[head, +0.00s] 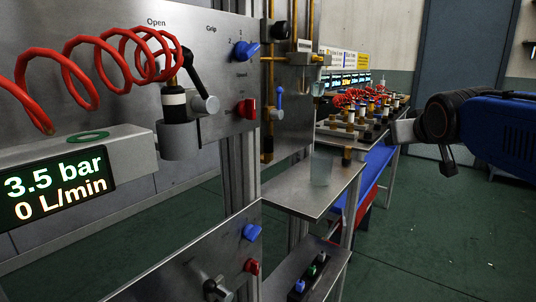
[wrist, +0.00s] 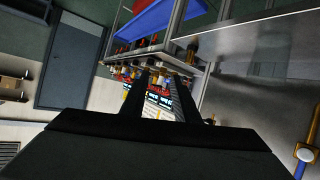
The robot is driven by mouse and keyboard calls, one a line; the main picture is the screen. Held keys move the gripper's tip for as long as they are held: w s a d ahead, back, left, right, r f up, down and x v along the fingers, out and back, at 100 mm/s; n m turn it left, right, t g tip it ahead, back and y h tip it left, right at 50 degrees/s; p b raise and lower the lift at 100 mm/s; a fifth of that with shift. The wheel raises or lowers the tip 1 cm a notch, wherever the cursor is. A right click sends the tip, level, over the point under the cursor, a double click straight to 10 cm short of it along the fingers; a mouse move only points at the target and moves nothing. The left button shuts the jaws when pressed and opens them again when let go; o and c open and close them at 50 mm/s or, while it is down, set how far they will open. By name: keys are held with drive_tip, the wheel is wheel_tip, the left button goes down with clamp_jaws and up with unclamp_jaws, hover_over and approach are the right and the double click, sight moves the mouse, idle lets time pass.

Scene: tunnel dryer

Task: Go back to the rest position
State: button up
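My arm reaches in from the right edge of the head view, with a blue link and a dark joint. A grey end piece points left toward the bench, and my fingers cannot be made out there. In the wrist view my gripper (wrist: 161,82) shows two dark fingers with a clear gap between them. Nothing is held in the gap; a distant lit display shows through it. The gripper is in free air, apart from the panels and the bench.
A metal panel with a blue knob (head: 246,50), a red knob (head: 245,109) and a coiled red hose (head: 95,65) stands at left. A metal shelf (head: 300,190) holds a clear cup (head: 321,169). Behind is a crowded bench (head: 372,130). The green floor (head: 440,240) at right is clear.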

drive_tip(key=s+a+f+g+y, duration=0.1)
drive_tip(key=s+f+g, duration=0.3)
drive_tip(key=s+f, duration=0.9)
drive_tip(key=s+a+f+g, duration=0.3)
drive_tip(key=s+f+g, duration=0.1)
drive_tip(key=s+f, duration=0.9)
wheel_tip(320, 180, down, 3)
drive_tip(key=shift+s+a+r+y, duration=0.15)
drive_tip(key=shift+s+a+y, duration=0.2)
drive_tip(key=shift+a+y, duration=0.05)
